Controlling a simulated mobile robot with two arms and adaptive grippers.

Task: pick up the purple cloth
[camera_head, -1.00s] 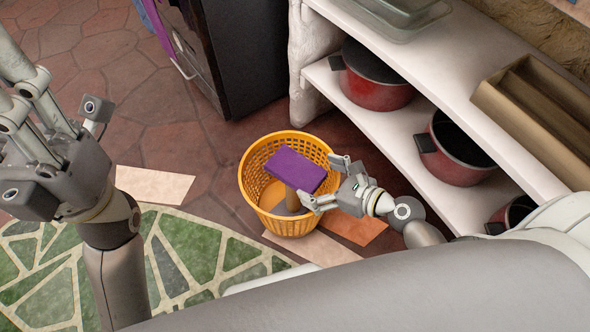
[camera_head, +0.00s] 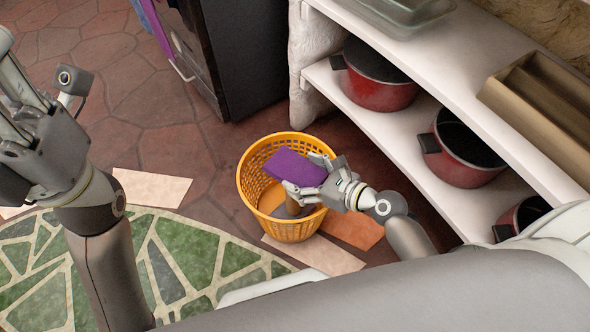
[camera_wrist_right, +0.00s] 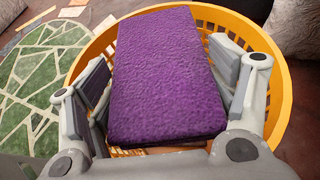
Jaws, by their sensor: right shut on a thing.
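The purple cloth (camera_head: 293,167) is a thick, folded, block-like piece at the top of a yellow-orange basket (camera_head: 247,190). My right gripper (camera_head: 304,174) reaches in from the right with its fingers on either side of the cloth, shut on it. In the right wrist view the cloth (camera_wrist_right: 165,75) fills the middle, between the two fingers, with the basket rim (camera_wrist_right: 283,105) around it. My left gripper (camera_head: 30,160) is at the left edge, partly cut off and empty-looking; its opening cannot be made out.
A white shelf (camera_head: 395,130) with red pots (camera_head: 378,82) is at the right. A black cabinet (camera_head: 240,60) stands behind. A green mosaic (camera_head: 190,245) covers the floor at front left.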

